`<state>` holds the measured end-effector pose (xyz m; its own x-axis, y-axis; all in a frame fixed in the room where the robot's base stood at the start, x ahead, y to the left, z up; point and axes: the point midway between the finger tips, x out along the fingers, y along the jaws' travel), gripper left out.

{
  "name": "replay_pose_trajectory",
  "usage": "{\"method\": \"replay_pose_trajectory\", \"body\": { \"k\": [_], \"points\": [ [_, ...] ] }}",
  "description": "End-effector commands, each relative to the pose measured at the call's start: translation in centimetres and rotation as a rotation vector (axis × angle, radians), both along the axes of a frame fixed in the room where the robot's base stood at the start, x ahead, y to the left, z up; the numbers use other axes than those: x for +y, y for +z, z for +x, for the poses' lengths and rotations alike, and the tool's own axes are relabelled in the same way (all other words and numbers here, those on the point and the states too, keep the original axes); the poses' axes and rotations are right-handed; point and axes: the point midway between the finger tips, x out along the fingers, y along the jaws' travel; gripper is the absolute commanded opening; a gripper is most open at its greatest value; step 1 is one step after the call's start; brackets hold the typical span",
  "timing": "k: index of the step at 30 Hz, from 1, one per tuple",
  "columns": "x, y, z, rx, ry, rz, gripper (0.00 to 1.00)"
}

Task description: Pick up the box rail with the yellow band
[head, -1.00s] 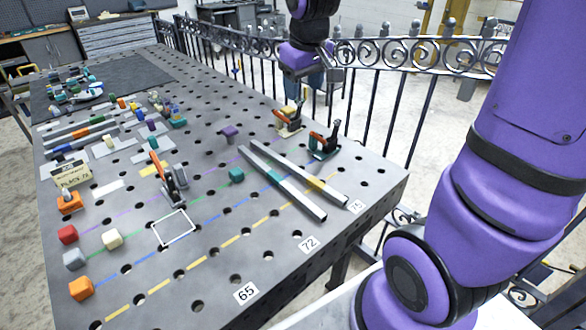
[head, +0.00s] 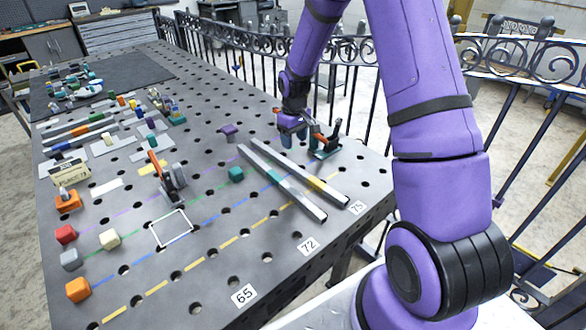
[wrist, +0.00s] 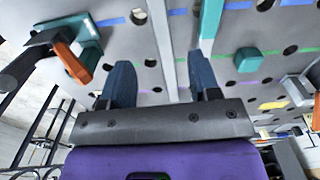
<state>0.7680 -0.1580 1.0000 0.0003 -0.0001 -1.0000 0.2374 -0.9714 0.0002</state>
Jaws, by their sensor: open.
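Two long grey rails lie side by side on the perforated table. The right one, the box rail with the yellow band (head: 331,193), shows its band near the middle in the head view. In the wrist view, this rail (wrist: 160,38) runs up between my fingers as seen, its band out of view. The other rail (head: 305,203) has a teal band and also shows in the wrist view (wrist: 208,38). My gripper (head: 295,138) is open and empty, above the table near the rails' far ends. Its blue fingers spread wide in the wrist view (wrist: 162,80).
A toggle clamp with an orange handle (head: 325,144) stands right of the rails, close to my gripper. It is at left in the wrist view (wrist: 68,50). A green block (head: 236,174) lies left of the rails. A metal fence (head: 350,100) runs behind the table.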

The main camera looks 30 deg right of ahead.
Motion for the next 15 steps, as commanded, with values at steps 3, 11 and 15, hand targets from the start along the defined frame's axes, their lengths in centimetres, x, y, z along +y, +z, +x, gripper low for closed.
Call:
{"method": "replay_pose_trajectory", "body": {
  "k": [3,11,15],
  "points": [
    [0.0,-1.3,0.0,0.003,0.001,0.001,0.56],
    [0.0,-4.9,0.1,0.003,0.002,0.000,0.56],
    [0.0,-5.7,0.1,0.001,0.002,0.000,0.56]
  ]
}}
